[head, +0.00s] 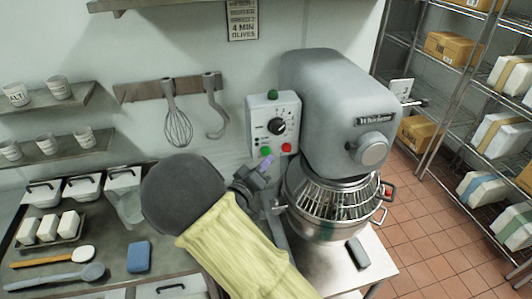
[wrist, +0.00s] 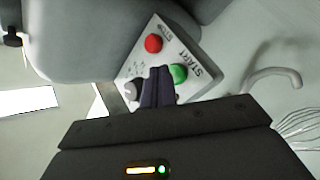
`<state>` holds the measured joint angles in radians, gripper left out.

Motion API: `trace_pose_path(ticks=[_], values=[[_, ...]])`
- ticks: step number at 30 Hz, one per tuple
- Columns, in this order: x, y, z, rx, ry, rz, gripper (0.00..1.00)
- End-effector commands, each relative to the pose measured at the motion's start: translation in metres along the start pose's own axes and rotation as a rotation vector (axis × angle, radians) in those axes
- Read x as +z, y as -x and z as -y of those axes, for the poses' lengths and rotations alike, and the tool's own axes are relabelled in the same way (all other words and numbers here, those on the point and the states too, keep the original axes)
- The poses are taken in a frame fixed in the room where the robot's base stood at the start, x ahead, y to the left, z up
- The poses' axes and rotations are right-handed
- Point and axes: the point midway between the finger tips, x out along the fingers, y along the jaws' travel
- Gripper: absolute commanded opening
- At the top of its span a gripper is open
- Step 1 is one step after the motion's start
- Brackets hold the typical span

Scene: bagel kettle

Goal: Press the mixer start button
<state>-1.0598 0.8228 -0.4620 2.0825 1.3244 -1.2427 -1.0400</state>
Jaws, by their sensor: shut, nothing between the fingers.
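The mixer (head: 330,110) is a large grey machine on a stand, with a caged bowl (head: 330,205) below its head. Its control box (head: 262,112) carries a black dial, a green button (head: 266,151) and a red button (head: 286,147). In the wrist view the green start button (wrist: 180,73) is next to the word START, and the red stop button (wrist: 153,44) is next to STOP. My gripper (head: 267,161) is shut and empty, just below the green button. In the wrist view its fingertips (wrist: 157,72) overlap the green button's edge; I cannot tell whether they touch it.
A whisk (head: 178,127) and a dough hook (head: 215,110) hang on the wall to the left. Wire shelves with boxes (head: 455,48) stand at the right.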

Motion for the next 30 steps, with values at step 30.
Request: trace_pose_path(ticks=[30], values=[[-0.0055,-0.0082,0.0051,0.000,0.000,0.000,0.00]])
